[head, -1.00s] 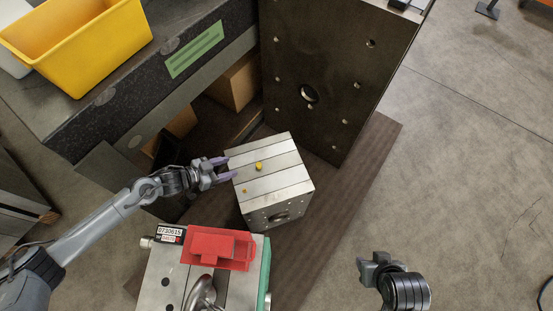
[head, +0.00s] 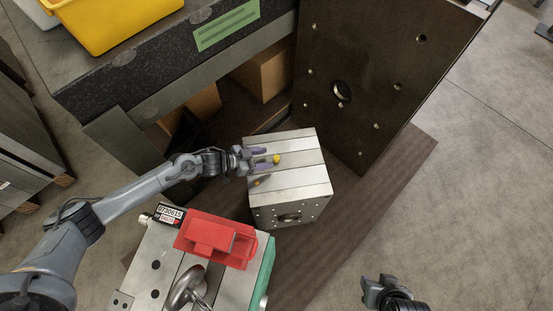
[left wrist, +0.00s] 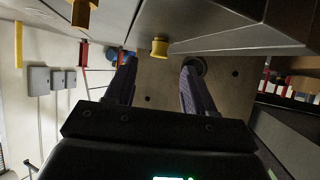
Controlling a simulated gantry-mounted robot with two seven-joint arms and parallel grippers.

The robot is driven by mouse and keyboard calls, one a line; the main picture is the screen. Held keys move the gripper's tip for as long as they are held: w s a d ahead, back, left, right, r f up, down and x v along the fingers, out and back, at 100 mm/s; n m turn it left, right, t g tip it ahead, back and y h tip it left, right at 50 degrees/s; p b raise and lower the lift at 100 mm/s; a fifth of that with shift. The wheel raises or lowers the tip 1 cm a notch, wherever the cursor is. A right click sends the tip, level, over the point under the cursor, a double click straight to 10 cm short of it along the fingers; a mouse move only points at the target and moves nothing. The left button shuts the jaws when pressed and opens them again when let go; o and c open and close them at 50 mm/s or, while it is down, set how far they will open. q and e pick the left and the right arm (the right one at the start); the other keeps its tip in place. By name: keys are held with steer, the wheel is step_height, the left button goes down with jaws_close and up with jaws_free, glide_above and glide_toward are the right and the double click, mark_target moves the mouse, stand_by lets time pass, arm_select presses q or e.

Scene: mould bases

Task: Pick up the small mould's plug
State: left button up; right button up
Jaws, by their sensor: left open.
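The small mould (head: 300,180), a pale steel block with grooves across its top, stands in the middle of the head view. A yellow plug (head: 277,159) stands up from its top face. A smaller yellow piece (head: 257,183) is nearer its left edge. My left gripper (head: 262,158) is open over the block's left part, its purple fingers pointing at the plug. In the left wrist view, the plug (left wrist: 160,47) shows beyond and between the open fingertips (left wrist: 158,68), apart from both. Another yellow piece (left wrist: 83,12) is cut off at the top. My right gripper (head: 381,288) is low in the head view, away from the mould; its jaws are unclear.
A larger mould base with a red clamp-like part (head: 215,240) and a metal eyebolt (head: 185,287) stands in front. A tall dark plate (head: 375,75) rises behind. A granite bench (head: 120,85) with a yellow bin (head: 115,20) is at upper left. Floor at right is clear.

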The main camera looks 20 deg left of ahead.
mark_target(275, 158)
arm_select(q)
steer(key=b+x, duration=0.2)
steer(key=x, duration=0.1)
steer(key=shift+w+d+f, duration=0.1)
steer(key=shift+d+f, duration=0.15)
steer(key=shift+f, duration=0.05)
steer(key=shift+w+d+f, duration=0.1)
steer(key=shift+w+d, duration=0.2)
steer(key=shift+d, duration=0.05)
steer(key=shift+a, duration=0.1)
jaws_close()
